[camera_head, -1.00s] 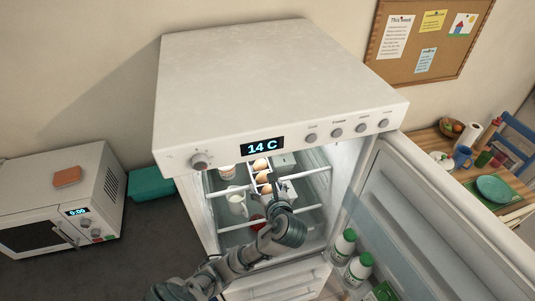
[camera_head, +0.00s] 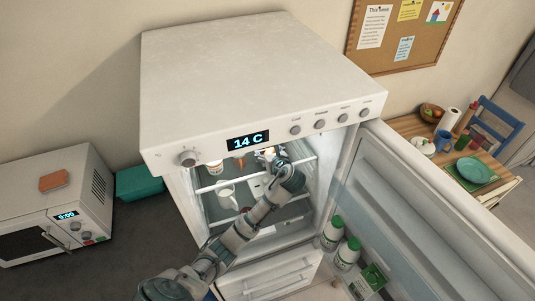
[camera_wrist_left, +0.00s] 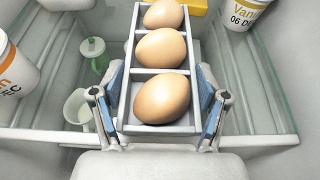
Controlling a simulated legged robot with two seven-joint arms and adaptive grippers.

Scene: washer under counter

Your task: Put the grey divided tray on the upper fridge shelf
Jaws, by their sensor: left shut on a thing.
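The grey divided tray (camera_wrist_left: 163,128) fills the middle of the left wrist view, with brown eggs (camera_wrist_left: 162,98) in its compartments. My left gripper (camera_wrist_left: 160,108) is shut on the tray, one blue-padded finger on each long side. In the head view my left gripper (camera_head: 272,160) reaches inside the open fridge (camera_head: 262,85) near the top, and mostly hides the tray. The upper fridge shelf (camera_wrist_left: 262,115) is glass and shows on both sides of the tray; whether the tray touches it I cannot tell. My right gripper is not in view.
A white mug (camera_head: 228,197) stands lower in the fridge. A labelled tub (camera_wrist_left: 244,12) is right of the tray and another tub (camera_wrist_left: 14,70) is at the left. The open fridge door (camera_head: 420,210) holds green-capped bottles (camera_head: 347,254).

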